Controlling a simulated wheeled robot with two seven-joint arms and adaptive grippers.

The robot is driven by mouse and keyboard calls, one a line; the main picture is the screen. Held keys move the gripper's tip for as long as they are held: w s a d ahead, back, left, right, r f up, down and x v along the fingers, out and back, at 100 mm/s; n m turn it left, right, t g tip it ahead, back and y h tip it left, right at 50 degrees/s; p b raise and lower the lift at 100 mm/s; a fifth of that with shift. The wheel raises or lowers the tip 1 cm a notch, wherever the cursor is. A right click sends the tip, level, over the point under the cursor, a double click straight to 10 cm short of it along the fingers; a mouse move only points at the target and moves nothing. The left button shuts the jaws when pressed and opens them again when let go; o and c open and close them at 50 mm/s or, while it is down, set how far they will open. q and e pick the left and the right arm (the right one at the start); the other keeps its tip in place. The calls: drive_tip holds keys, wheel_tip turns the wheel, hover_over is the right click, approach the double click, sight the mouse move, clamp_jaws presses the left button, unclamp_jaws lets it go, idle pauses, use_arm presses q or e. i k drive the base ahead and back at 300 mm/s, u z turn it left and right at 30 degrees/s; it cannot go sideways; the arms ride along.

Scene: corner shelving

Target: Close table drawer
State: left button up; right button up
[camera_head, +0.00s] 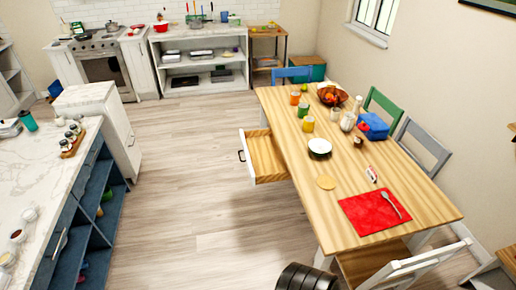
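The wooden table (350,207) stands right of the middle, its long side running from far left to near right. Its drawer (267,155) is pulled out from the left long side, over the open floor. The drawer has a light wooden inside, which looks empty, and a white front with a dark handle (241,155) facing left. Neither of my grippers can be made out in this view, so nothing is seen touching the drawer.
Clear wooden floor (185,190) lies left of the drawer. A marble-topped blue counter (45,175) stands at the left. Chairs surround the table, including a white one (410,266) at its near end. Dishes, a red mat (365,212) and a blue box (373,126) are on the table.

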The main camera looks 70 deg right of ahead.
sight(266, 163)
drive_tip(key=z, duration=0.8)
drive_tip(key=i, duration=0.8)
drive_tip(key=z, duration=1.2)
drive_tip(key=i, duration=0.35)
drive_tip(key=z, duration=0.25)
drive_tip(key=k, duration=0.5)
drive_tip(key=u, duration=0.15)
drive_tip(key=i, duration=1)
drive_tip(key=z, duration=0.85)
